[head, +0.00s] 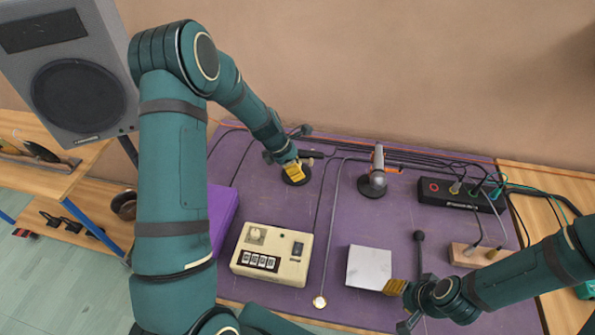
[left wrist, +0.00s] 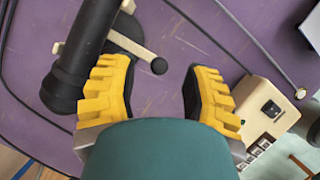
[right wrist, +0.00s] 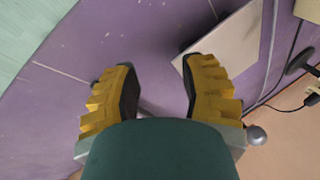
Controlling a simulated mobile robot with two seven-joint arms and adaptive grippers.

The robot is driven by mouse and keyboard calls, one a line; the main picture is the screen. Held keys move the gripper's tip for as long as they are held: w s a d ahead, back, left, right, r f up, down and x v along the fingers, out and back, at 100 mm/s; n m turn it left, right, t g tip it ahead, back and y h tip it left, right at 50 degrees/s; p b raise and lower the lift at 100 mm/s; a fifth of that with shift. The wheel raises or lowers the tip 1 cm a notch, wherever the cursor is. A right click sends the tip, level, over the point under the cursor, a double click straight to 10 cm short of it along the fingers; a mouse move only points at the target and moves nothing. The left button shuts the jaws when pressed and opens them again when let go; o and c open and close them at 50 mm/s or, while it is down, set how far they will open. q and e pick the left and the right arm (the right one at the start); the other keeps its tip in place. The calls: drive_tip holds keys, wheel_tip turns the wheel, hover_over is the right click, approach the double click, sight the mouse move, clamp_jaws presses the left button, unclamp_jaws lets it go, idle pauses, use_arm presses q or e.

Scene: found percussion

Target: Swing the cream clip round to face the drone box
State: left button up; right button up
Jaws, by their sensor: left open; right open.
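The cream clip (left wrist: 130,44) shows in the left wrist view as a pale bar ending in a dark ball, beside a thick black cylinder (left wrist: 78,60) on a stand. In the head view its pale end (head: 311,154) shows beside my left gripper (head: 293,172), which mostly hides the stand. My left gripper (left wrist: 160,95) is open, with the bar's ball end between and beyond its fingertips. A cream box with a knob, a switch and dark buttons, apparently the drone box (head: 268,268), lies front-left of the stand. My right gripper (head: 391,288) is open and empty beside a pale square plate.
The pale plate (head: 369,267) lies right of the cream box. A second stand (head: 372,187) with a grey cylinder and orange-tipped bar stands to the right. A speaker (head: 75,82) stands at left.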

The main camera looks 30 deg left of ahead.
use_arm(q)
drive_tip(key=shift+x, duration=1.15)
clamp_jaws()
